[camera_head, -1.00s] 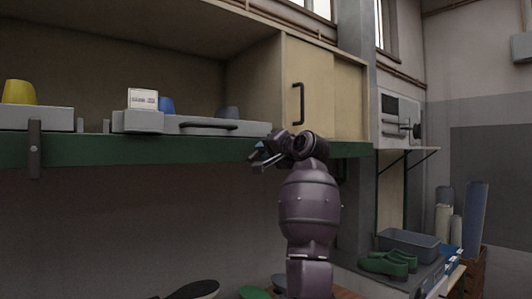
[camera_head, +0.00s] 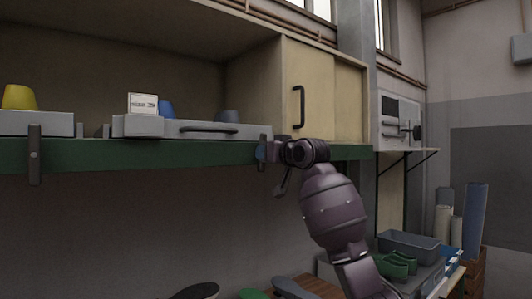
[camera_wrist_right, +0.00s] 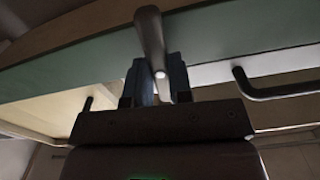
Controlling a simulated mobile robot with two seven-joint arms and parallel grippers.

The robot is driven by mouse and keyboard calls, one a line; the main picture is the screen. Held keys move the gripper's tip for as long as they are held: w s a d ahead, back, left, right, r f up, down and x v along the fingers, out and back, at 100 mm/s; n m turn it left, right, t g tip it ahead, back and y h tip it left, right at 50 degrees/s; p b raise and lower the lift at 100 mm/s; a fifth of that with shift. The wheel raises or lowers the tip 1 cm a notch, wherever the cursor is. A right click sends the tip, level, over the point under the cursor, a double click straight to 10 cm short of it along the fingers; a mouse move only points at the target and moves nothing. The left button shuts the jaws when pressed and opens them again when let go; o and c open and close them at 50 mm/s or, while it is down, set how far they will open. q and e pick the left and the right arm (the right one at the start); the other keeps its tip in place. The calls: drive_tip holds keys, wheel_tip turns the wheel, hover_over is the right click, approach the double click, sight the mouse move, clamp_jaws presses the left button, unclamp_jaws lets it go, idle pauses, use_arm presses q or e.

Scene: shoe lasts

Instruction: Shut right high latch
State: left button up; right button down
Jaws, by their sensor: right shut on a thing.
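The right high latch is a grey lever (camera_wrist_right: 149,32) seen in the right wrist view, lying against the green shelf edge. Its lower end sits between the blue-grey fingers of my right gripper (camera_wrist_right: 160,78), which is shut on it. In the head view my right gripper (camera_head: 263,154) is at the front edge of the green shelf (camera_head: 200,152), near the right end of the grey drawer (camera_head: 215,129), and mostly hides this latch. The matching left latch (camera_head: 35,154) hangs upright across the shelf edge at far left. My left gripper is not in view.
A dark handle (camera_head: 298,107) stands out from the cream cupboard door just above my right gripper. A yellow cup (camera_head: 19,97) and a white size card (camera_head: 143,104) sit on the left. Green shoe lasts (camera_head: 397,264) lie low right.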

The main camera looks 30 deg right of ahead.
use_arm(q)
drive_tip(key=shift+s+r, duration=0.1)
use_arm(e)
drive_tip(key=shift+n, duration=0.7)
drive_tip(key=c, duration=1)
unclamp_jaws()
use_arm(q)
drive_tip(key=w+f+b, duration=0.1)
drive_tip(key=b, duration=0.1)
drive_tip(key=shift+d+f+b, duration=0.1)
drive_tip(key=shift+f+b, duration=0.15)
drive_tip(key=shift+b, duration=0.1)
use_arm(e)
drive_tip(key=s, duration=1)
drive_tip(key=shift+s+d, duration=0.4)
